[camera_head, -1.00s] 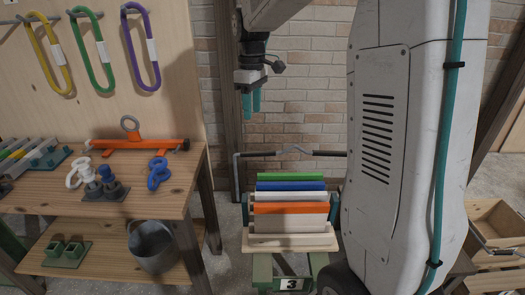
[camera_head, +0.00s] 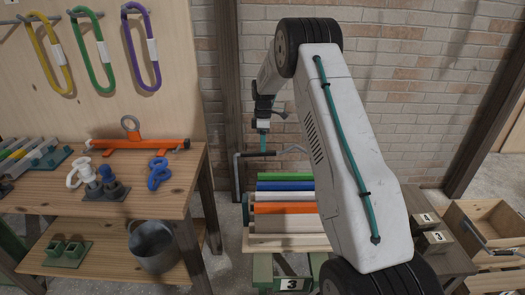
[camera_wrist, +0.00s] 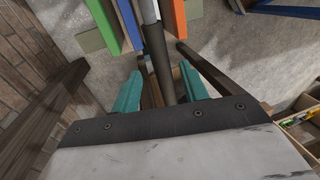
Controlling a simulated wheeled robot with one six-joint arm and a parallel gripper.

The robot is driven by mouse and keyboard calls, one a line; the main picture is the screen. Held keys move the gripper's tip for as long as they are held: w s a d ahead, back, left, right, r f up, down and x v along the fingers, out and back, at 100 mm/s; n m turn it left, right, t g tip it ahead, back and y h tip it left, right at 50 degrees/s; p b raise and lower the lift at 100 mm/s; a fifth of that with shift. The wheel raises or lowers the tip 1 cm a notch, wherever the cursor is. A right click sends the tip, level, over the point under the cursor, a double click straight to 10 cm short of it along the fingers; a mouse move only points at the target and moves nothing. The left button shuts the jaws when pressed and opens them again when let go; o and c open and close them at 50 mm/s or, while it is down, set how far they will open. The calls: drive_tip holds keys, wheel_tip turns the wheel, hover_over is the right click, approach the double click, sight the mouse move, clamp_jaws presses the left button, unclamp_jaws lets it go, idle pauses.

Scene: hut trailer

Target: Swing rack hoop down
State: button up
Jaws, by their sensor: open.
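The rack hoop (camera_head: 255,154) is a thin metal bar with dark sleeved sections. It stands raised behind the slotted rack, and its left leg drops beside the rack. The rack (camera_head: 290,248) holds upright green, blue, white and orange boards. My gripper (camera_head: 263,150) hangs at the hoop's top bar with teal fingers pointing down. In the wrist view my gripper (camera_wrist: 160,90) is open, and the hoop's dark sleeve (camera_wrist: 158,60) runs between the two fingers in the picture. I cannot tell whether either finger touches it. My arm hides the hoop's right side.
A wooden workbench (camera_head: 60,205) on the left holds an orange bar tool (camera_head: 140,144) and blue and white shackles. A grey bucket (camera_head: 152,246) sits on its lower shelf. A brick wall stands close behind the hoop. Wooden drawers (camera_head: 485,225) are at the right.

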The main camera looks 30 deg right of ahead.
drive_tip(key=shift+s+a+f, duration=0.1)
drive_tip(key=shift+s+f, duration=0.05)
drive_tip(key=shift+f, duration=0.65)
drive_tip(key=shift+s+a+f, duration=0.1)
drive_tip(key=shift+f, duration=0.7)
clamp_jaws()
